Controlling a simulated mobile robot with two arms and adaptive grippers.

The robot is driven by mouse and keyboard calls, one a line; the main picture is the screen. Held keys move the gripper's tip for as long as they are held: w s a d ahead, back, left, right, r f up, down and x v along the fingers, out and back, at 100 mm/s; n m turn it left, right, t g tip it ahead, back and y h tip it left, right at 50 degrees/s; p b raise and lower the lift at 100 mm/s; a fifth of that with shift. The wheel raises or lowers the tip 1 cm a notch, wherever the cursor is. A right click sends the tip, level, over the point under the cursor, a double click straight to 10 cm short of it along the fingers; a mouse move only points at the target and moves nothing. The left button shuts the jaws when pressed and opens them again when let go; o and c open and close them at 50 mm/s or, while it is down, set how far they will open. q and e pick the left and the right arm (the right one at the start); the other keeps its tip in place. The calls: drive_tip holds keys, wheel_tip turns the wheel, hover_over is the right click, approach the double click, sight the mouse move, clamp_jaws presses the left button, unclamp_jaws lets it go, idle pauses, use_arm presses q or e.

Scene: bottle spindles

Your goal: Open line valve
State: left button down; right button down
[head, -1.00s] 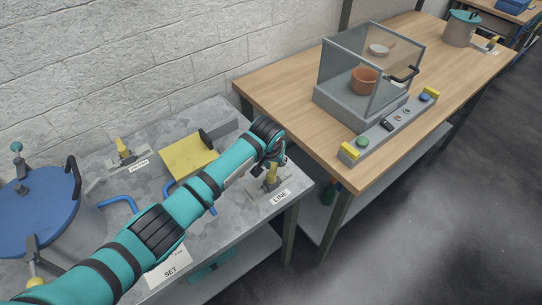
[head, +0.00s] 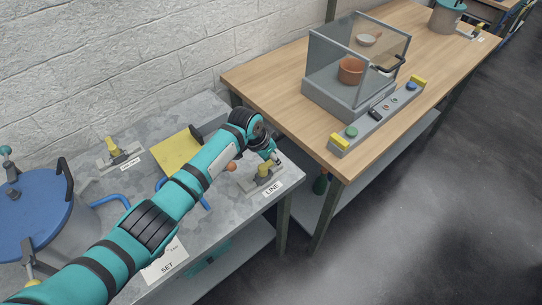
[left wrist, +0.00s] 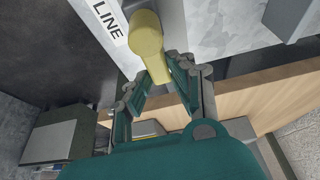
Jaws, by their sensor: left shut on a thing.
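The line valve (head: 263,174) is a yellow valve on a grey plate at the right corner of the grey bench, beside a LINE label (head: 272,188). My left gripper (head: 275,158) is at the valve from above. In the left wrist view the yellow handle (left wrist: 147,35) reaches in between my left gripper's fingers (left wrist: 160,80), which are shut on it. The LINE label (left wrist: 108,20) shows there too. The gripper partly covers the valve in the head view, so the handle's exact angle is hard to tell. My right gripper is not in view.
A second yellow valve (head: 117,152) stands at the back left. A blue-lidded pot (head: 35,205), a yellow panel (head: 175,152) and an orange ball (head: 231,166) are on the grey bench. The wooden bench (head: 275,85) holds a clear-walled box (head: 350,92) and a button bar (head: 372,122).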

sight(260, 169)
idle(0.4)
use_arm(q)
drive_tip(key=c, duration=1.2)
unclamp_jaws()
drive_tip(key=shift+o, duration=0.2)
drive_tip(key=v, duration=1.2)
drive_tip(key=shift+d, duration=0.1)
